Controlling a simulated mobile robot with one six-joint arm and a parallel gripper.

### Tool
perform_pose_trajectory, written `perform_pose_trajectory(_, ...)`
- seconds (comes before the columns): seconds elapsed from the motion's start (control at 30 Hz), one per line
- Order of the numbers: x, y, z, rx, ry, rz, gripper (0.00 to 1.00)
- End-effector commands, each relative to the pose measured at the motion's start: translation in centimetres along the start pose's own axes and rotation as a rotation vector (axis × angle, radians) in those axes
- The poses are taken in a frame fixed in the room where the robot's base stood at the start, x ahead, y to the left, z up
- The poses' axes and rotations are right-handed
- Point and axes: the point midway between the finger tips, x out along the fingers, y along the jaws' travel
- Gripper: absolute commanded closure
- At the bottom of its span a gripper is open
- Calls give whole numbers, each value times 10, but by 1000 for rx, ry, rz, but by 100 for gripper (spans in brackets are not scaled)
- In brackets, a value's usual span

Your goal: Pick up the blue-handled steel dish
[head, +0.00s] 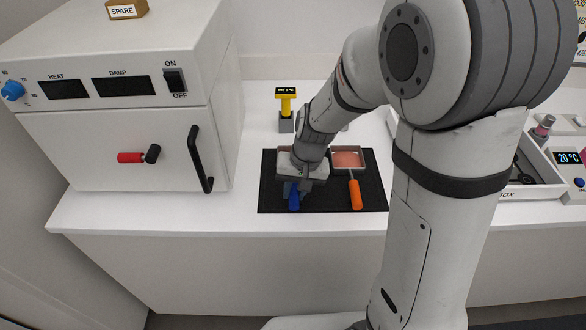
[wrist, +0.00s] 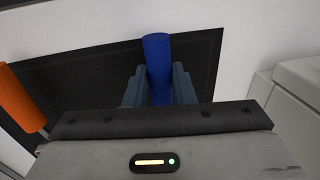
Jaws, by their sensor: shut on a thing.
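The blue handle of the steel dish (head: 294,200) points toward the front of the black mat, and it also shows in the wrist view (wrist: 157,55). My gripper (head: 292,188) is over the mat from above, with its fingers on both sides of the blue handle. In the wrist view the gripper (wrist: 159,84) is shut on this handle. The dish body is mostly hidden behind my gripper and wrist in the head view. I cannot tell whether the dish touches the mat.
An orange-handled dish (head: 347,160) with pinkish contents stands close on the right; its orange handle (wrist: 20,97) shows in the wrist view. The black mat (head: 325,202) lies under both. A white oven (head: 110,140) stands left, a yellow device (head: 286,103) behind, a white box (head: 512,190) right.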

Motion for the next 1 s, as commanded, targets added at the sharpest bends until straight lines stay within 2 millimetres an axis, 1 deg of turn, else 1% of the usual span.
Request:
perform_pose_trajectory(0.03, 0, 0, 0, 0, 0, 0, 87)
perform_pose_trajectory(0.2, 0, 0, 0, -1, 0, 0, 100)
perform_pose_trajectory(0.53, 0, -1, 0, -2, 1, 0, 100)
perform_pose_trajectory(0.63, -3, -2, -1, -3, 3, -1, 100)
perform_pose_trajectory(0.77, -19, -5, -1, -4, 6, -2, 100)
perform_pose_trajectory(1.0, -67, -14, -1, -4, 7, -2, 100)
